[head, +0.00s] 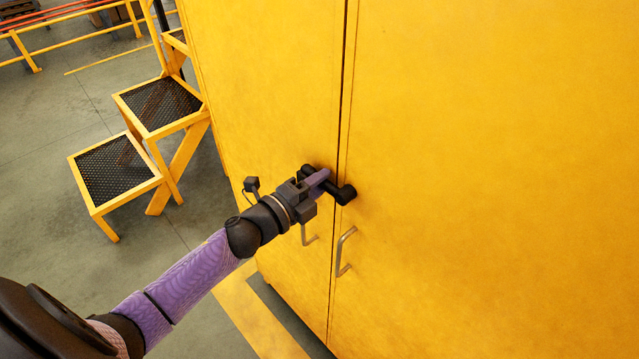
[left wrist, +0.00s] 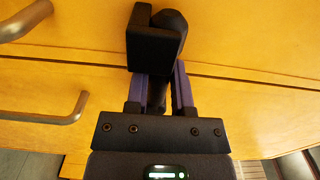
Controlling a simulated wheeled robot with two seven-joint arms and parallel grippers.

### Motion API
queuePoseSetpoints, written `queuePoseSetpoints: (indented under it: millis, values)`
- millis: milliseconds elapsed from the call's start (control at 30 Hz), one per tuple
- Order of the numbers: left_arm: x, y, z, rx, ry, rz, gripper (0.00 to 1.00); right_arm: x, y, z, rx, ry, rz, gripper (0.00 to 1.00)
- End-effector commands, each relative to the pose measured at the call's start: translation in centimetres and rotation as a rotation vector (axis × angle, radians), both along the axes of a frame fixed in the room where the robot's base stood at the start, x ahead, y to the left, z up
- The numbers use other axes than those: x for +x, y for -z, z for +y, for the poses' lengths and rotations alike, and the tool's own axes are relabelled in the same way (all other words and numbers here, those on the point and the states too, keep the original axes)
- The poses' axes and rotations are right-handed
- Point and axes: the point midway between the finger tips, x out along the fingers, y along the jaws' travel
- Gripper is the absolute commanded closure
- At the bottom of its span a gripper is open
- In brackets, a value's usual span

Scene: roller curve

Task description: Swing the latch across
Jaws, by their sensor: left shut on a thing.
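A black latch (head: 345,193) is mounted on a tall yellow cabinet (head: 480,150) with two doors. It lies across the seam between the doors, sloping down to the right. My left gripper (head: 319,178) reaches in from the left and its purple fingers are shut on the latch's bar. In the left wrist view, the gripper (left wrist: 160,92) has one finger on each side of the black bar, and the latch's blocky black end (left wrist: 150,48) shows just beyond the fingertips. The fingers hide part of the bar. My right gripper is not in view.
Two metal door handles sit below the latch, one on the left door (head: 310,238) and one on the right door (head: 344,252). Yellow steps (head: 130,150) with black mesh treads stand left of the cabinet. The grey floor in front of them is clear.

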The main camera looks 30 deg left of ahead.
Motion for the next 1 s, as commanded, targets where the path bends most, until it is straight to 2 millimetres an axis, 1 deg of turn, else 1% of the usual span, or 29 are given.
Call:
queuePoseSetpoints:
  millis: [200, 600, 633, 667, 700, 767, 800, 1000]
  values:
    - [0.00, -0.16, 0.02, 0.031, -0.001, -0.011, 1.00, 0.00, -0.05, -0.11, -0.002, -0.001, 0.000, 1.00]
    - [0.01, -0.20, 0.02, 0.037, 0.000, -0.013, 1.00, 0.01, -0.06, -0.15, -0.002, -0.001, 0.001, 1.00]
    - [0.01, -0.20, 0.02, 0.037, -0.001, -0.013, 0.64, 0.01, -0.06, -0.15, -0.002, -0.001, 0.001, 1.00]
    - [0.01, -0.20, 0.02, 0.036, 0.000, -0.013, 0.58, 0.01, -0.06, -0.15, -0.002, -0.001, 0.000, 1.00]
    - [0.01, -0.20, 0.02, 0.036, 0.000, -0.013, 0.50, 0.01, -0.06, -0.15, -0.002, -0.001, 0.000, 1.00]
    - [0.00, -0.20, 0.01, 0.035, 0.000, -0.013, 0.37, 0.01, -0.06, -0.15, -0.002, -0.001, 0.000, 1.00]
    - [0.00, -0.20, 0.01, 0.035, 0.000, -0.013, 0.35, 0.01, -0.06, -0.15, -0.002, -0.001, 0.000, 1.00]
    - [0.00, -0.18, 0.00, 0.034, 0.000, -0.012, 0.35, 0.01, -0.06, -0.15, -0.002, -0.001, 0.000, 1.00]
